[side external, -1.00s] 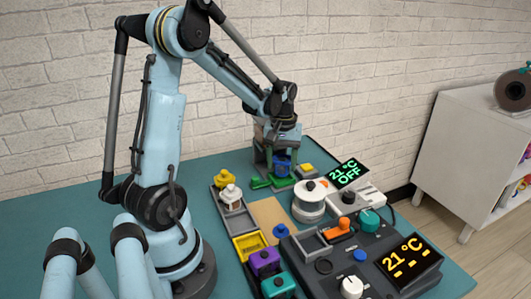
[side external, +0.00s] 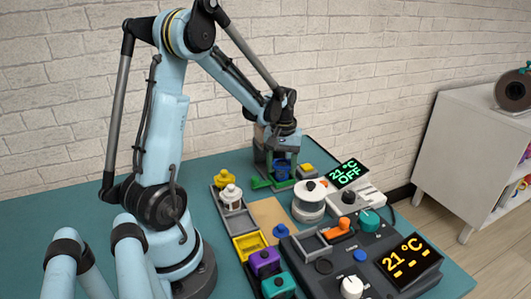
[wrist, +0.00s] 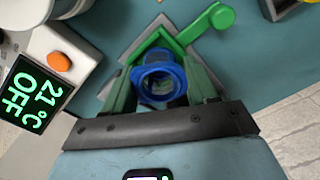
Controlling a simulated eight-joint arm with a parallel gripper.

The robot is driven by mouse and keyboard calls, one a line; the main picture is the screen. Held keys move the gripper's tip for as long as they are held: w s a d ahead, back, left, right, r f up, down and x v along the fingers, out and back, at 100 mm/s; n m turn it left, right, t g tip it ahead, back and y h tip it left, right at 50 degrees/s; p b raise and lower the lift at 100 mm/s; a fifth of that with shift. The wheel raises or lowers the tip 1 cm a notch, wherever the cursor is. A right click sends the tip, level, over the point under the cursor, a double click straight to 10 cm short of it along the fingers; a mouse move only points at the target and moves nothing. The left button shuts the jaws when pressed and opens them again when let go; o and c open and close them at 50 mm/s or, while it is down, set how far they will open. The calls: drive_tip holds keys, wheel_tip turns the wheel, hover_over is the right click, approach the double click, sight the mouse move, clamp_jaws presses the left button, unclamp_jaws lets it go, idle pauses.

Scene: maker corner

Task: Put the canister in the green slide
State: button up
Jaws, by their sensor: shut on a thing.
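My gripper (side external: 282,162) is shut on a blue canister (wrist: 160,82), with one green finger on each side of it. The canister looks roughly upright, and its round open top faces the wrist camera. It also shows in the side view (side external: 281,173), partly hidden by the fingers. The green slide (wrist: 150,42) lies directly beneath, a green frame on a grey base with a round-ended lever (wrist: 222,17) sticking out. In the side view the slide's green part (side external: 260,183) shows at the left of the canister. I cannot tell whether the canister touches the slide.
A white round-topped device (side external: 308,203) and a display reading 21 °C OFF (side external: 348,174) stand close to the right. A grey tray with yellow (side external: 225,178) and white (side external: 231,193) pieces is at the left.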

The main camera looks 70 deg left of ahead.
drive_tip(key=shift+f, duration=0.4)
drive_tip(key=o, duration=1.2)
drive_tip(key=shift+c, duration=0.2)
drive_tip(key=shift+r, duration=0.1)
wheel_tip(320, 180, up, 7)
